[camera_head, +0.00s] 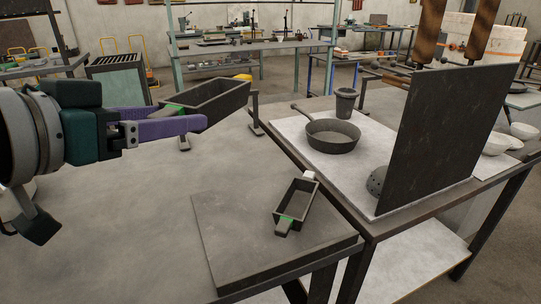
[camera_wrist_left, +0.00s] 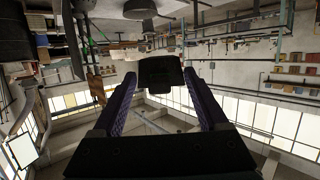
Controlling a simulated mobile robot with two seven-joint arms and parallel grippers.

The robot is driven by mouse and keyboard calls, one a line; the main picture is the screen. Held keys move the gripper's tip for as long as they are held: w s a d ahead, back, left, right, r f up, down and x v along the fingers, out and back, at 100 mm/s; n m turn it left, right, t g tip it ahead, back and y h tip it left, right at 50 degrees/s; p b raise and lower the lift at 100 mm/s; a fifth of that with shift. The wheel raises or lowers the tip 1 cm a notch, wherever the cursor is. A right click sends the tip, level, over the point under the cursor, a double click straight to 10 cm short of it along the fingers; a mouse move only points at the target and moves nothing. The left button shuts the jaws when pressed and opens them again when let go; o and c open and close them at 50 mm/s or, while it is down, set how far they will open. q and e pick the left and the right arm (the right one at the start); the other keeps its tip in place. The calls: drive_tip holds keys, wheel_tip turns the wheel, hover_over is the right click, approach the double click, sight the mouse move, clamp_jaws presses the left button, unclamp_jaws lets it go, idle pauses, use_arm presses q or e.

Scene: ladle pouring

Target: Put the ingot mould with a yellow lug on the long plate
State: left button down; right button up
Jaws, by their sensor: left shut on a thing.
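My left gripper (camera_head: 195,123), with purple fingers, is shut on a dark open-topped ingot mould (camera_head: 218,98) and holds it in the air, tilted. A green band and a lug show at that mould's near end. In the left wrist view its dark end (camera_wrist_left: 161,74) sits between the fingertips. A second ingot mould (camera_head: 299,199) lies on a dark flat plate (camera_head: 232,245) in front. It has a green band at its near end and a pale lug at its far end. I see no yellow lug on either mould. My right gripper is out of view.
A table at the right bears a pan (camera_head: 332,136), a dark cup (camera_head: 345,103) and a domed perforated thing (camera_head: 377,181). A tall dark panel (camera_head: 445,135) stands upright there. The plate's left part is bare. The floor at the left is open.

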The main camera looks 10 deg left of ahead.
use_arm(q)
drive_tip(key=y+b, duration=0.1)
drive_tip(key=b, duration=0.2)
hover_over(217, 262)
wheel_tip(217, 262, down, 6)
drive_tip(key=r, duration=0.1)
drive_tip(key=shift+n, duration=0.4)
wheel_tip(217, 262, down, 15)
drive_tip(key=b, duration=0.4)
drive_tip(key=shift+w+r+b, duration=0.1)
drive_tip(key=shift+r+b, duration=0.1)
drive_tip(key=shift+b, duration=0.15)
drive_tip(key=shift+t, duration=0.3)
wheel_tip(217, 262, down, 5)
drive_tip(key=shift+r+b, duration=0.1)
drive_tip(key=shift+b, duration=0.95)
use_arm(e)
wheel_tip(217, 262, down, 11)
use_arm(q)
drive_tip(key=shift+c, duration=1.8)
unclamp_jaws()
drive_tip(key=shift+f, duration=0.25)
drive_tip(key=o, duration=0.4)
drive_tip(key=shift+c, duration=0.2)
